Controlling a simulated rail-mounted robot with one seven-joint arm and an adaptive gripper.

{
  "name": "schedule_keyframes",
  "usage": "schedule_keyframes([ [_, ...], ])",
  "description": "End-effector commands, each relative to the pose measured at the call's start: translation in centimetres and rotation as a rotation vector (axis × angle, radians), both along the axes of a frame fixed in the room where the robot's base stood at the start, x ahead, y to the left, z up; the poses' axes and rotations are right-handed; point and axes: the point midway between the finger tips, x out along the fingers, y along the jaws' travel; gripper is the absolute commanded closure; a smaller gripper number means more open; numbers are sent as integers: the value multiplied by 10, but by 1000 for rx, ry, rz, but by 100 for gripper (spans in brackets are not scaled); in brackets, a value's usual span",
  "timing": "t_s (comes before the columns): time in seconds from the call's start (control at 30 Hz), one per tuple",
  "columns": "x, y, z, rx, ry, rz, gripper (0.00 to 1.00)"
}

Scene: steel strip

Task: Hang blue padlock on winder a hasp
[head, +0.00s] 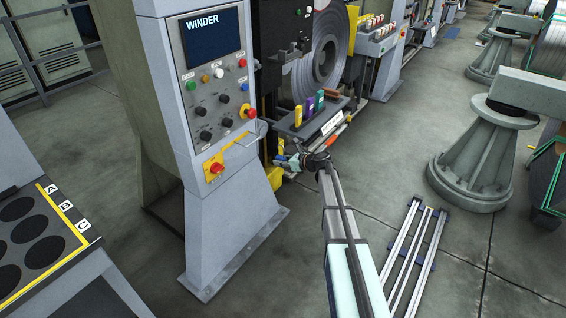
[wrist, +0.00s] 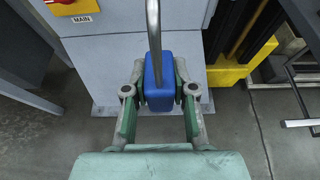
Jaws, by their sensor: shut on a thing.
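The blue padlock (wrist: 158,82) is between the two fingers of my gripper (wrist: 160,88) in the wrist view, its grey shackle (wrist: 153,25) rising to the top of the picture. My gripper is shut on the padlock's body. In the head view, my gripper (head: 287,161) is small, just right of the winder console (head: 228,225), with a bit of blue at its tip. The console has a yellow plate with a red switch (head: 215,168); the plate also shows at the wrist view's top left (wrist: 75,8). I cannot clearly pick out a hasp.
A dark shelf (head: 318,122) with several coloured upright items stands behind my gripper. A steel coil (head: 325,55) is beyond it. Metal rails (head: 412,255) lie on the floor at the right. A table (head: 62,262) with dark round recesses is at the left.

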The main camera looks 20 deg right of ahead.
Motion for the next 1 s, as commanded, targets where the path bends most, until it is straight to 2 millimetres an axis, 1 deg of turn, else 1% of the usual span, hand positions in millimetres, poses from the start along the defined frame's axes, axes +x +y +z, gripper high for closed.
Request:
schedule_keyframes([
  [0.1, 8, 6, 1, 0, 0, 0, 100],
  [1.0, 59, 47, 1, 0, 0, 0, 100],
])
